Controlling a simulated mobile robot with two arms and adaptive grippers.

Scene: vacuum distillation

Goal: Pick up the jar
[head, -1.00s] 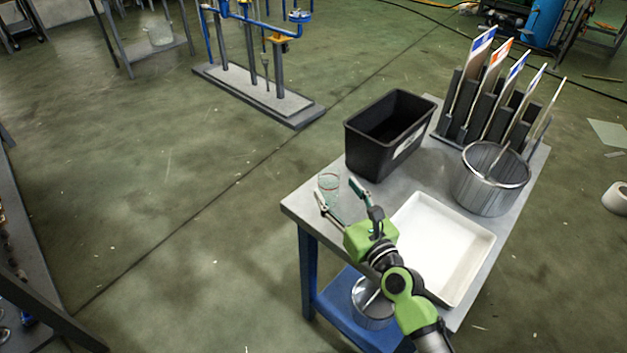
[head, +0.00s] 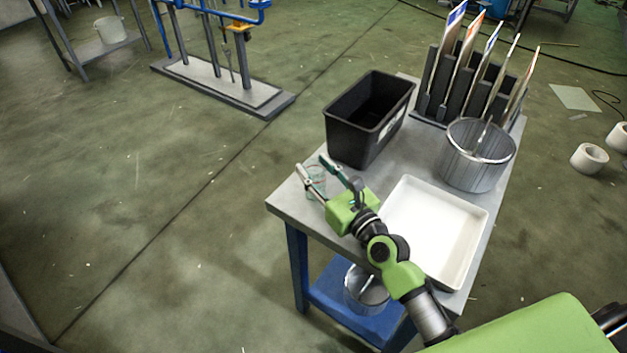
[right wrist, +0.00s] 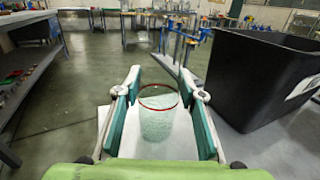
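The jar (head: 316,183) is a clear glass with a red rim, standing at the left corner of the grey table (head: 288,204). In the right wrist view the jar (right wrist: 158,118) is upright between the fingers. My right gripper (head: 312,165) is open, with one finger on each side of the jar. The wrist view shows a gap between the jar and each finger of the gripper (right wrist: 160,95). In the head view the fingers partly hide the jar. My left gripper is not in view.
A black bin (head: 345,137) stands close behind the jar. A white tray (head: 447,226), a metal pot (head: 472,165) and a dark rack (head: 433,82) holding several upright flat pieces fill the rest of the table. Another pot (head: 366,292) sits on the blue lower shelf.

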